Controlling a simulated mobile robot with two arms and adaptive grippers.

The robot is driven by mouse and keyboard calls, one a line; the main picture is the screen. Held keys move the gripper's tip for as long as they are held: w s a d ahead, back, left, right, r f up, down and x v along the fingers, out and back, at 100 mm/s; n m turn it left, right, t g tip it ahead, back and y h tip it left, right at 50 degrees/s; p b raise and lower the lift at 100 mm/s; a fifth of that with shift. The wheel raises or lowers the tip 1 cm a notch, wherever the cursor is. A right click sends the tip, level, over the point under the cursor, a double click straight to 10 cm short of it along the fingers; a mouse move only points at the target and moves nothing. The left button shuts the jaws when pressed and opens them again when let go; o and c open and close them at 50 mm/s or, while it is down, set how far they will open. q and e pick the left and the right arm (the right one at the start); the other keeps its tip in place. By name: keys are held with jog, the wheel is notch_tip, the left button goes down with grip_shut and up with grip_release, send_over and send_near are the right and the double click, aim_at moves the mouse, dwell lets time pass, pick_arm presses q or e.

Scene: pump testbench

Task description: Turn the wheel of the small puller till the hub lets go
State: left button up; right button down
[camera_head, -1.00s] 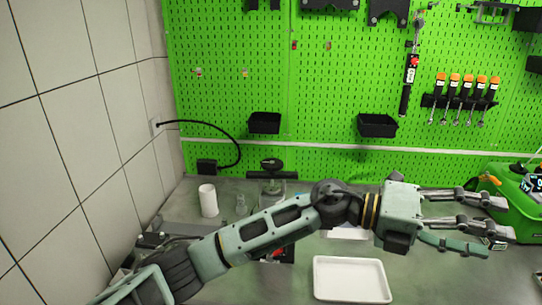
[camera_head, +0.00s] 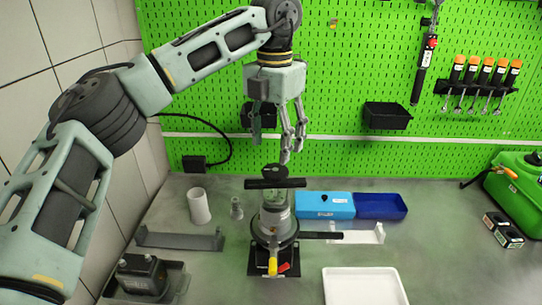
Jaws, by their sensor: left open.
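The pump (camera_head: 275,222) stands upright on the bench in a black base, with a dark lever at its right and a yellow-tipped handle in front. The small puller (camera_head: 276,184) sits on top of it as a black crossbar with a dark round wheel (camera_head: 272,170) above. My left gripper (camera_head: 274,145) points down just above the wheel with its fingers spread. It is open and holds nothing. I cannot tell whether a fingertip touches the wheel. The hub is hidden under the puller. My right gripper is out of view.
A blue box (camera_head: 323,206) and a blue bin (camera_head: 381,207) stand right of the pump. A white tray (camera_head: 364,287) lies at the front right. A white cylinder (camera_head: 199,206) and a small grey part (camera_head: 236,208) are at left. The green pegboard (camera_head: 345,60) rises behind.

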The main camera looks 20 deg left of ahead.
aim_at(274, 169)
pick_arm(q)
jog(key=f, duration=0.2)
jog(key=f+p, duration=0.1)
jog(key=f, duration=0.1)
jog(key=shift+s+d, duration=0.15)
jog(key=shift+s, duration=0.1)
jog(key=shift+w+a+f, duration=0.15)
jog(key=shift+f, duration=0.3)
jog(key=shift+w+a+f, duration=0.15)
jog(key=shift+f, duration=0.3)
jog(key=shift+d, duration=0.1)
jog(key=shift+s+d, duration=0.1)
jog(key=shift+s, duration=0.05)
jog(key=c, duration=0.9)
jog(key=shift+c, duration=1.1)
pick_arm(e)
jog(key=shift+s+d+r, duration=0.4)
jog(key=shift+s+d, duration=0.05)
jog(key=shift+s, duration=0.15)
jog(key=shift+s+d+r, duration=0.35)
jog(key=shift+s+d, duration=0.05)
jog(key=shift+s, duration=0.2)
